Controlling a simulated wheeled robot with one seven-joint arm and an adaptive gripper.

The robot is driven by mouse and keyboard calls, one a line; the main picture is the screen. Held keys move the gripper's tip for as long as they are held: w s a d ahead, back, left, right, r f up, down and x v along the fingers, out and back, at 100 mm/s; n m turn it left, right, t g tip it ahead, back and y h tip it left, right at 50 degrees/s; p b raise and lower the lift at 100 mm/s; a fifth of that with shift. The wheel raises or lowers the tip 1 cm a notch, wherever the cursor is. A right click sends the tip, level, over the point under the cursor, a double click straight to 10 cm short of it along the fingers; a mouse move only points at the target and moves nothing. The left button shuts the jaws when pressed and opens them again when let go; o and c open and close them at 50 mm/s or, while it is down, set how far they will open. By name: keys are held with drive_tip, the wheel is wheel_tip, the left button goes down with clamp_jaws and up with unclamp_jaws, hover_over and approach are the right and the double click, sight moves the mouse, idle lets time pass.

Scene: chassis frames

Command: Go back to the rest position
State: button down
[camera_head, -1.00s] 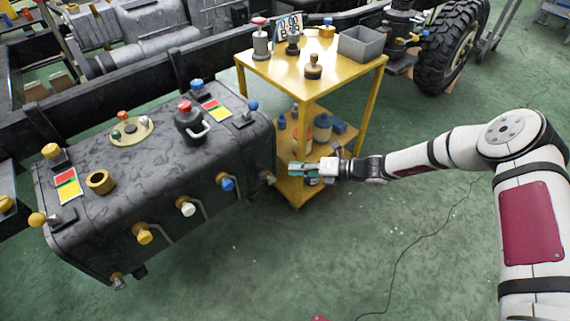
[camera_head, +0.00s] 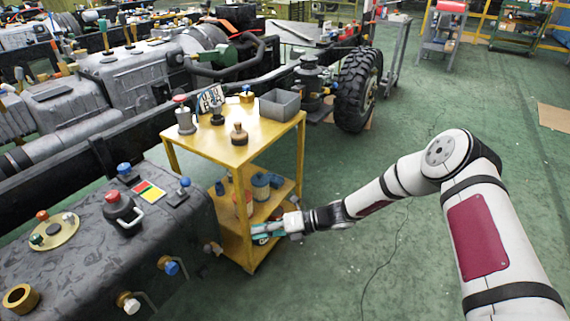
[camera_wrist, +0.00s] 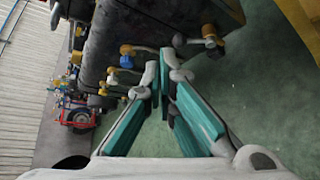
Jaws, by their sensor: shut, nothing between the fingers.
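My gripper (camera_head: 262,234) is at the end of my outstretched arm, in front of the yellow cart's lower part in the head view. In the wrist view its teal fingers (camera_wrist: 163,85) come together at the tips with nothing held between them. The dark tank (camera_head: 100,245) is to the left of my gripper. Its side fittings, among them a blue-capped one (camera_head: 171,268) and a white-capped one (camera_head: 130,303), show near the fingers. I cannot tell the exact gap between my fingers and the cart.
The yellow cart (camera_head: 238,150) carries a grey bin (camera_head: 280,104) and several small parts on top, with containers on its lower shelf. A large tire (camera_head: 357,90) and the chassis frame stand behind.

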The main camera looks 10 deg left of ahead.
drive_tip(key=shift+r, duration=0.1)
drive_tip(key=s+d+r+n+h, duration=0.35)
drive_tip(key=d+r+n, duration=0.25)
drive_tip(key=r, duration=0.3)
drive_tip(key=s+d+r+n+g+h, duration=0.1)
drive_tip(key=s+d+r+n+h, duration=0.1)
drive_tip(key=s+d+r+n, duration=0.55)
drive_tip(key=s+d+r+n+h, duration=0.25)
drive_tip(key=d+r+n, duration=0.3)
drive_tip(key=r, duration=0.55)
drive_tip(key=s+d+r+n+t+h, duration=0.25)
drive_tip(key=s+d+r+n, duration=0.2)
drive_tip(key=s+d, duration=0.55)
drive_tip(key=s+d+r+n+t+h, duration=0.1)
drive_tip(key=s+d+r+n+h, duration=0.3)
drive_tip(key=s+d, duration=0.65)
drive_tip(key=s+a+r+t+p, duration=0.1)
drive_tip(key=r+t+p, duration=0.1)
drive_tip(key=r+p, duration=0.8)
drive_tip(key=s+a+r+n+t+p, duration=0.1)
drive_tip(key=a+r+t+p, duration=0.1)
drive_tip(key=r+p, duration=0.9)
drive_tip(key=shift+s+r+p, duration=0.15)
drive_tip(key=shift+r+p, duration=0.15)
drive_tip(key=shift+r, duration=0.15)
drive_tip(key=shift+a, duration=0.1)
